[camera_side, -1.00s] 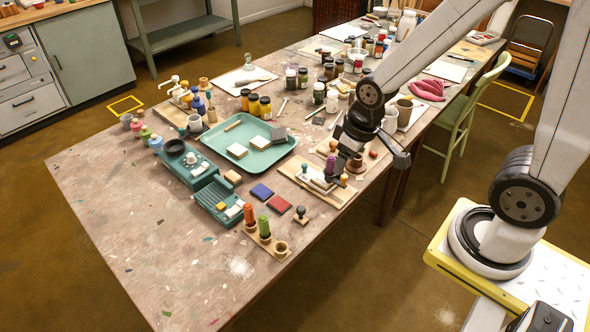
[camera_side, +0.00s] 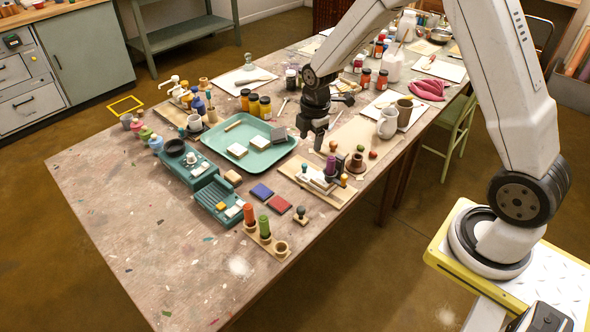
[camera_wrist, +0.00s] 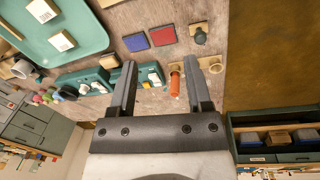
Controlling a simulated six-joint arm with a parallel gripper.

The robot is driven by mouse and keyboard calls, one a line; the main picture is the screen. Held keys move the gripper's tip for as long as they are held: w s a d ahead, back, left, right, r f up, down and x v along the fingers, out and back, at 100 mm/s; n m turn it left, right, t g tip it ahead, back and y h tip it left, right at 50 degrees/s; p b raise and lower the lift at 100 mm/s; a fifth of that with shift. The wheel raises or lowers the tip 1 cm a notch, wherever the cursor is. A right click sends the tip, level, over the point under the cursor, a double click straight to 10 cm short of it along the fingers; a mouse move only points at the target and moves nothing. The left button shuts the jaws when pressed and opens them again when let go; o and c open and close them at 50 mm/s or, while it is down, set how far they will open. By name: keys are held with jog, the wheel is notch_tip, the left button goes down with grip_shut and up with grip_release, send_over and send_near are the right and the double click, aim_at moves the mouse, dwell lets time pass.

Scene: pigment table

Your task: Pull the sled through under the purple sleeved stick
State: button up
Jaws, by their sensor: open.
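The purple sleeved stick (camera_side: 330,167) stands upright on a pale wooden board (camera_side: 342,195) near the table's right edge in the side view. A low, pale block, apparently the sled (camera_side: 318,185), sits on the board by the stick's foot; the exact fit between them is too small to tell. My gripper (camera_side: 318,144) hangs above the table, behind and up-left of the purple stick, apart from it. In the wrist view my gripper (camera_wrist: 162,72) is open and empty; the stick and sled do not show there.
Small knobbed pegs (camera_side: 304,169) stand around the board. A teal tray (camera_side: 225,164) with blocks lies left. Blue (camera_side: 261,192) and red (camera_side: 280,204) pads and an orange stick (camera_side: 249,214) are nearer; the orange stick also shows in the wrist view (camera_wrist: 174,84).

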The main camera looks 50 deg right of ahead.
aim_at(305, 164)
jog(key=shift+w+d+f+n+g, duration=0.15)
jog(key=shift+w+d+f+n, duration=0.9)
jog(key=shift+f+n, duration=0.6)
jog(key=shift+w+d+f+n+g, duration=0.2)
jog(key=shift+w+d+f+n, duration=0.85)
jog(key=shift+n, duration=1.05)
jog(key=shift+w+d+f+n+g, duration=0.15)
jog(key=shift+w+d+f+n, duration=0.7)
jog(key=shift+w+f+n, duration=0.8)
jog(key=shift+s, duration=0.4)
jog(key=shift+f, duration=3.75)
grip_shut()
